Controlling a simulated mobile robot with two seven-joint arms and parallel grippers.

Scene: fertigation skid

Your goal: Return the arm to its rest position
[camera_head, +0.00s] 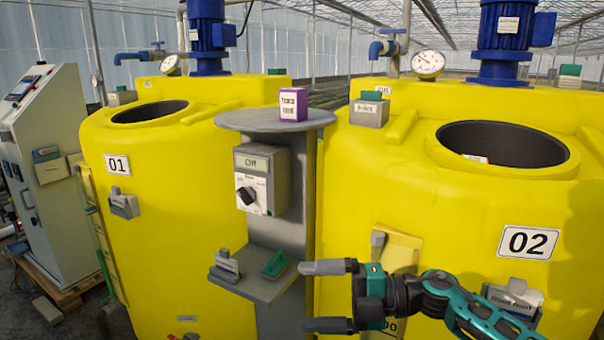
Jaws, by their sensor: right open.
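My right gripper (312,297) is open and empty at the lower middle of the head view. Its two grey fingers point left, one above the other, with a wide gap between them. The teal and black right arm (450,297) comes in from the lower right, in front of yellow tank 02 (385,190). The upper fingertip shows close to the right edge of the grey lower shelf (255,288); I cannot tell whether they touch. My left gripper is not in view.
A grey stand (275,120) between tank 02 and tank 01 (200,200) carries a purple-and-white box (293,104) and a dial control box (262,180). Its lower shelf holds a green-handled piece (275,264) and a grey piece (226,264). A white cabinet (50,150) stands left.

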